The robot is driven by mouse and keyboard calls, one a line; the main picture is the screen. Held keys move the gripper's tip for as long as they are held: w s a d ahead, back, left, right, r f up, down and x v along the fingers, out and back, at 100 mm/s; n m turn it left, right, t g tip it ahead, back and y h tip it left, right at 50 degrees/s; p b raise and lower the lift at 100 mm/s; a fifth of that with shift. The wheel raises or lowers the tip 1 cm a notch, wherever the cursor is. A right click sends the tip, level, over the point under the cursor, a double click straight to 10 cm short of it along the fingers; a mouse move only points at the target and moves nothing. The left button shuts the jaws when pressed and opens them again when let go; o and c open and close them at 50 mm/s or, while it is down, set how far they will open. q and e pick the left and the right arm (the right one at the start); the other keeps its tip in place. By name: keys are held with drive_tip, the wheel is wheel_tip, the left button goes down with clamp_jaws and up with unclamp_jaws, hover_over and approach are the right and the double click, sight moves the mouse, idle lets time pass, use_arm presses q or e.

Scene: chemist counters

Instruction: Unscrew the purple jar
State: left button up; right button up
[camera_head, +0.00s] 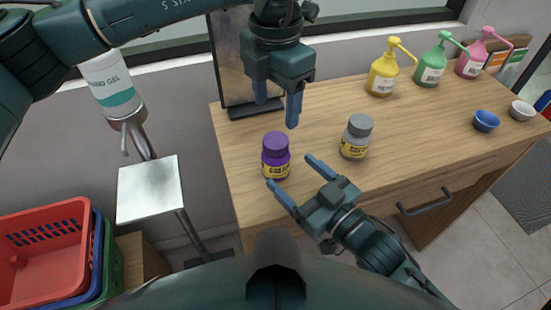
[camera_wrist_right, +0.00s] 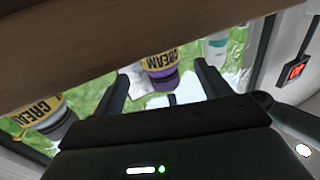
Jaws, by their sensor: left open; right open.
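The purple jar (camera_head: 276,157) stands upright near the left end of the wooden counter. It has a purple cap and a yellow label. My left gripper (camera_head: 277,106) is open and points down just above the cap, apart from it. My right gripper (camera_head: 290,172) is open and low in front of the jar, its fingers pointing at the jar's lower body. In the right wrist view, which is upside down, the purple jar (camera_wrist_right: 161,64) shows between the open fingers of the right gripper (camera_wrist_right: 160,75). Whether they reach around it I cannot tell.
A grey-capped jar (camera_head: 356,137) stands to the right of the purple one. Yellow (camera_head: 383,76), green (camera_head: 431,67) and pink (camera_head: 473,62) pump bottles and a blue bowl (camera_head: 486,121) are farther right. A dark upright panel (camera_head: 235,60) stands behind. The counter's middle is clear.

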sight(285, 165)
drive_tip(key=shift+x, duration=2.55)
drive_tip(key=shift+c, duration=0.4)
